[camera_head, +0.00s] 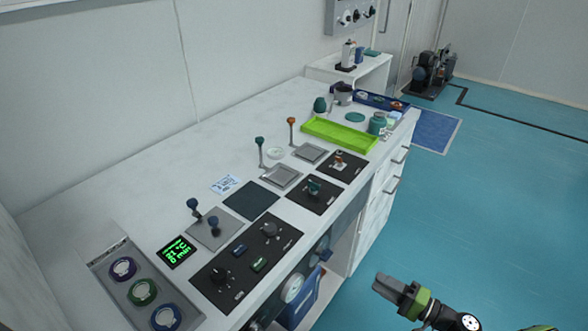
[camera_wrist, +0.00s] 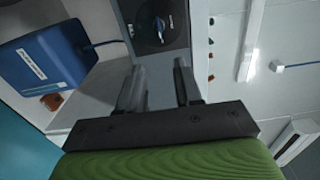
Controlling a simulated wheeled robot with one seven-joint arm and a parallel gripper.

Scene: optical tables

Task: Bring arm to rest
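My gripper (camera_head: 396,288) is at the lower right of the head view, out over the teal floor (camera_head: 440,220) and clear of the white bench (camera_head: 110,180). The forearm runs from it to the bottom right corner. In the wrist view, the two dark fingers of my gripper (camera_wrist: 158,82) stand apart with nothing between them. Beyond them show the bench's underside and a black panel with a knob (camera_wrist: 158,22).
The bench carries a green tray (camera_head: 338,134), levers, a black knob panel (camera_head: 245,262) and a rack of coloured rings (camera_head: 142,292). A blue box (camera_wrist: 45,60) shows in the wrist view. The floor to the right is open, with a blue mat (camera_head: 437,131).

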